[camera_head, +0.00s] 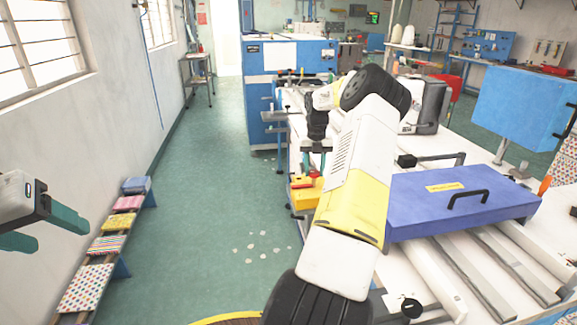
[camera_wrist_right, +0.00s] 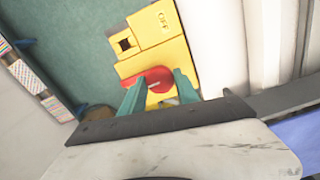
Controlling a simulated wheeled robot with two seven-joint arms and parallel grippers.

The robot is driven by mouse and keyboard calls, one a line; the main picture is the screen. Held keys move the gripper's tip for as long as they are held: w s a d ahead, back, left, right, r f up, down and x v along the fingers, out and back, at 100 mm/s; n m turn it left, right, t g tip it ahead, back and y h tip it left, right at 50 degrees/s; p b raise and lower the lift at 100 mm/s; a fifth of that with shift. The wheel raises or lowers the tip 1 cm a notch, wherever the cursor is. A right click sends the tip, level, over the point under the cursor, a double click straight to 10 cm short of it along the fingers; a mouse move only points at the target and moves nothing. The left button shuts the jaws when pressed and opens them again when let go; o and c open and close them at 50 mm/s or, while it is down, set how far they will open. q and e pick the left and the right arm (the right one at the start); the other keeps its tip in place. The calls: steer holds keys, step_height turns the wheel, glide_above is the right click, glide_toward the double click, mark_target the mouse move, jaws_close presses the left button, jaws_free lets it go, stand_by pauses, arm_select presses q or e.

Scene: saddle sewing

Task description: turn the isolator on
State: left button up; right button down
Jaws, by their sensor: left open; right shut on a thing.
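The isolator is a yellow box (camera_wrist_right: 160,35) in the right wrist view, with a red rotary handle (camera_wrist_right: 150,84) and a label that seems to read OFF. My right gripper (camera_wrist_right: 160,90) has its two green fingers shut on the red handle, one on each side. In the head view the yellow box (camera_head: 308,193) is at the side of the white bench, partly hidden by my right arm; my right gripper (camera_head: 315,158) is just above it. My left gripper (camera_head: 48,228) is open and empty at the left, over the floor near the wall.
A blue lidded box (camera_head: 455,200) with a black handle lies on the white bench, right of my right arm. Stacks of coloured cloth (camera_head: 110,245) sit on a low bench along the left wall. The green floor (camera_head: 205,200) between is mostly clear, with a few pale scraps.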

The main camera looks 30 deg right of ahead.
stand_by(0.5)
steer(key=c, duration=0.9)
jaws_free()
step_height(320, 180, up, 8)
steer(key=shift+f, duration=0.1)
